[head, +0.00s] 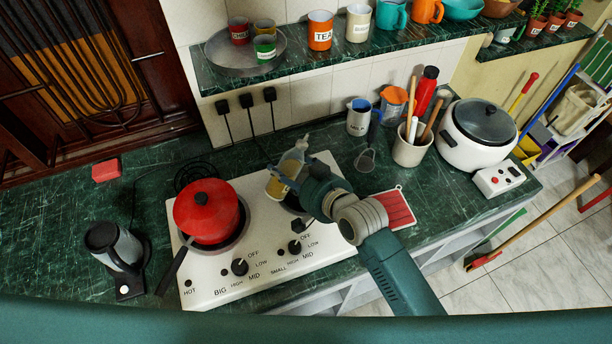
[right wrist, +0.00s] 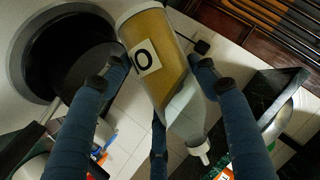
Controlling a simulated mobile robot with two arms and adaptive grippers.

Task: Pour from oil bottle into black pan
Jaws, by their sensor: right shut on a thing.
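The oil bottle (head: 278,187), clear with yellow oil and a pale nozzle, is above the right side of the stove in the head view. My right gripper (head: 286,180) is shut around its body. The bottle leans, nozzle end up and to the right, and its oil lies toward the base. In the right wrist view the bottle (right wrist: 152,55), with an "O" label, sits between the fingers (right wrist: 163,72). The black pan (right wrist: 85,75) shows beside the fingers there; in the head view my gripper and arm mostly hide it. No stream of oil shows. My left gripper is out of view.
A red lidded pot (head: 207,211) stands on the left burner of the white stove (head: 225,280). A utensil holder (head: 409,150) and a white cooker (head: 476,137) stand at right. A shelf (head: 340,45) overhangs the back.

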